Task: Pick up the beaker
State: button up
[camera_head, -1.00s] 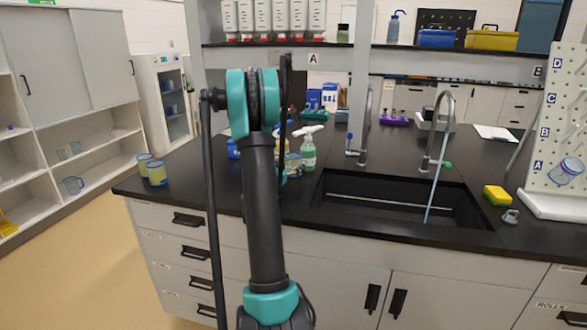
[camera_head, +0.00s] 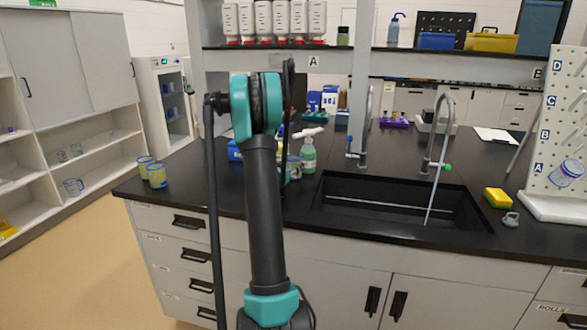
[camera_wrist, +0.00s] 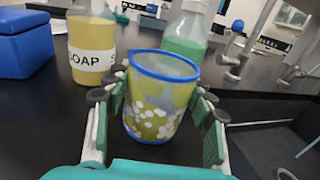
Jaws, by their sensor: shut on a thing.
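In the wrist view, a beaker (camera_wrist: 160,92) with a blue rim, yellowish clear wall and white spots stands upright between the two green-padded fingers of my gripper (camera_wrist: 158,112). The fingers are closed against its left and right sides. I cannot tell whether its base touches the counter. In the head view, my arm hides most of my gripper; part of a yellowish, blue-rimmed vessel (camera_head: 294,167) shows just right of the arm, beside the green bottle.
A yellow soap bottle (camera_wrist: 91,50), a green bottle (camera_wrist: 187,35) and a blue box (camera_wrist: 24,43) stand close behind the held beaker. The sink (camera_head: 400,206) and tap lie to the right. Two similar beakers (camera_head: 157,175) stand at the counter's left end, with clear counter between.

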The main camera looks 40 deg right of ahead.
jog(key=shift+r, duration=0.1)
jog(key=shift+r, duration=0.55)
jog(key=shift+s+a+r, duration=0.1)
jog(key=shift+a+r, duration=0.2)
jog(key=shift+r, duration=0.25)
jog(key=shift+s+a+r, duration=0.1)
jog(key=shift+a+r, duration=0.15)
jog(key=shift+r, duration=0.3)
jog(key=v, duration=1.7)
jog(key=shift+s+d, duration=0.1)
